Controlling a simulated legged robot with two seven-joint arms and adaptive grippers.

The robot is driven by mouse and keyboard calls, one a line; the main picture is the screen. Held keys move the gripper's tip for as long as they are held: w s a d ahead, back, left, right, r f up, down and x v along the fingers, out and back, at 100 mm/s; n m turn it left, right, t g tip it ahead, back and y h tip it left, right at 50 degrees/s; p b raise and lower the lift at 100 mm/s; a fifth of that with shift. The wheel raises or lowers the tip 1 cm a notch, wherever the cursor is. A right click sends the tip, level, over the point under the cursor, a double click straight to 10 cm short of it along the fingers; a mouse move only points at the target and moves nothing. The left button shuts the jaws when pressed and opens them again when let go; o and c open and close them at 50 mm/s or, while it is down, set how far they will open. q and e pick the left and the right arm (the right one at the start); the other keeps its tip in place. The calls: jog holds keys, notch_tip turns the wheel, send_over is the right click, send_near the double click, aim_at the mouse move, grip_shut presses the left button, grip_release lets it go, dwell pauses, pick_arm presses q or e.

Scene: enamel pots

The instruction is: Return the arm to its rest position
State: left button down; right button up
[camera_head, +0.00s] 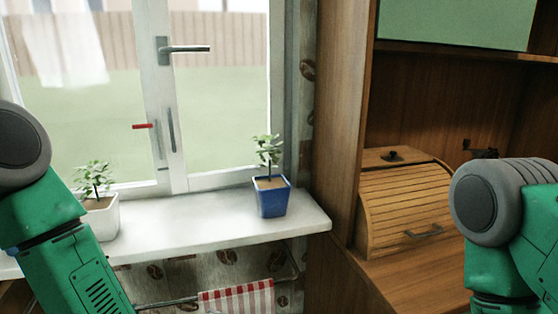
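My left arm (60,230) comes in at the left edge, green with a grey joint, and crosses in front of the left end of the windowsill. My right arm (510,220) stands at the right edge, in front of the wooden cabinet. Neither gripper shows in the head view; both arms run out of the picture at the bottom. No enamel pot is in view.
A white sill (220,228) bears a blue potted plant (271,199) and a white potted plant (104,220), the latter close to my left arm. A wooden bread box (400,208) stands in the cabinet. A striped towel (238,299) hangs below the sill.

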pick_arm(q)
jog(key=s+a+f+m+g+y, duration=0.1)
jog(key=s+a+f+m+g, duration=0.25)
jog(key=s+f, duration=0.35)
jog(key=s+a+f+m+g+y, duration=0.1)
jog(key=s+a+f+m+g, duration=0.3)
jog(key=s, duration=0.4)
jog(key=s+a+f+m+g+y, duration=0.1)
jog(key=s+a+f+m+g, duration=0.1)
jog(key=s+a, duration=0.2)
jog(key=s+a+f+m+g+y, duration=0.1)
jog(key=s+a+f+m+g, duration=0.1)
jog(key=s, duration=0.7)
jog(key=shift+s+a+f+m, duration=0.15)
jog(key=shift+a+m, duration=0.7)
jog(key=shift+a, duration=0.1)
